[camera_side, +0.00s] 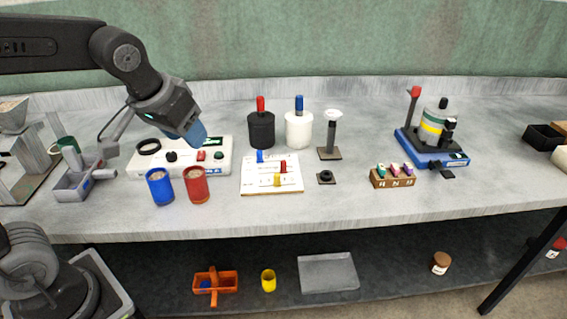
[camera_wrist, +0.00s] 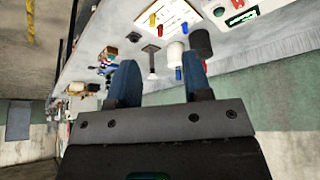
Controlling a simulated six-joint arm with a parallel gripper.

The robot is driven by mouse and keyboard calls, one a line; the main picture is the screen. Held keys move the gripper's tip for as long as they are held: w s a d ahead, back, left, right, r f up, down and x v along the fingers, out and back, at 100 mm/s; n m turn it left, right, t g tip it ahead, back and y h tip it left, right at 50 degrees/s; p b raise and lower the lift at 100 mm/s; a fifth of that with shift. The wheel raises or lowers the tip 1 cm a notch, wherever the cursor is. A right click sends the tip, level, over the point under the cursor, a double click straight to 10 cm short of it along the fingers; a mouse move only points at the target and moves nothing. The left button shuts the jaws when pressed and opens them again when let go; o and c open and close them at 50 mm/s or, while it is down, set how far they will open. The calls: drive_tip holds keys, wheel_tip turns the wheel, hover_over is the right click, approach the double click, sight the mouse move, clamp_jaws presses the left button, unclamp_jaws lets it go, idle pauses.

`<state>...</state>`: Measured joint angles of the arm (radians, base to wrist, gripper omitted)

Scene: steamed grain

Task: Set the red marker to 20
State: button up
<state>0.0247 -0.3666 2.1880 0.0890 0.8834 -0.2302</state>
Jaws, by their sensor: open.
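A white board (camera_side: 251,184) with slider tracks lies on the bench in the middle of the side view. The red marker (camera_side: 283,167) sits upright on it at the right, on the middle track. A blue marker (camera_side: 260,156) is behind it to the left, and a yellow marker (camera_side: 277,180) is in front. The scale figures are too small to read. My gripper (camera_side: 193,139) is open and empty, raised above the bench, left of the board. In the wrist view its two blue fingers (camera_wrist: 158,65) are apart, and the board (camera_wrist: 178,17) is at the top.
A blue cup (camera_side: 160,189) and a red cup (camera_side: 196,187) stand left of the board. A black canister (camera_side: 261,132) and a white canister (camera_side: 299,131) stand behind it. A scale-like white device (camera_side: 218,166) is below my gripper. A stand (camera_side: 331,138) and wooden block (camera_side: 391,182) are rightward.

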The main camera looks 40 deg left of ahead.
drive_tip(key=w+f+n+y, duration=0.15)
drive_tip(key=w+f, duration=0.25)
drive_tip(key=w, duration=1.1)
drive_tip(key=n+g, duration=0.1)
drive_tip(key=n, duration=0.2)
approach(283, 162)
drive_tip(key=x, duration=1)
drive_tip(key=shift+w+f, duration=0.2)
drive_tip(key=shift+f, duration=0.05)
drive_tip(key=shift+c, duration=0.4)
clamp_jaws()
drive_tip(key=shift+a, duration=0.1)
